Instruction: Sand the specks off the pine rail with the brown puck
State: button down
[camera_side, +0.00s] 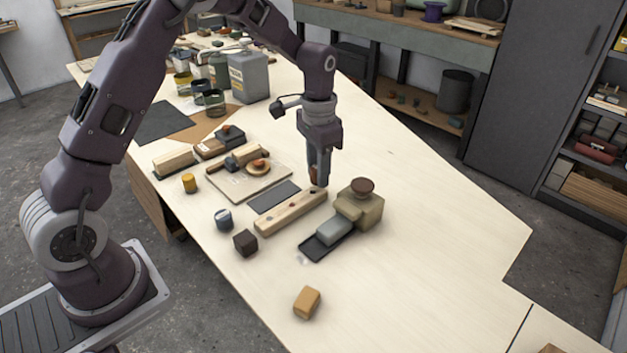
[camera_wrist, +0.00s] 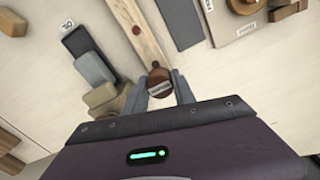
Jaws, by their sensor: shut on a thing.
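The pine rail (camera_side: 283,215) lies on the pale table, with several dark specks on its top. In the wrist view the rail (camera_wrist: 144,42) runs down from the top edge, and a dark speck (camera_wrist: 136,30) shows on it. My gripper (camera_side: 319,184) points down at the rail's far end. In the wrist view my gripper (camera_wrist: 159,90) is shut on the brown puck (camera_wrist: 159,76), whose round top shows between the fingers. The puck is at the rail's near end in that view; I cannot tell whether it touches the wood. The fingers hide part of it.
An olive block (camera_side: 369,214) with a brown knob stands right of the rail, beside a grey block (camera_side: 334,232) on a black tray (camera_side: 315,252). A dark mat (camera_side: 273,196) and a loaded board (camera_side: 222,184) lie left. A dark cube (camera_side: 245,243) is near. The right tabletop is clear.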

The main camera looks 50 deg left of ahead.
jog(key=shift+r, duration=3)
jog(key=shift+f, duration=0.15)
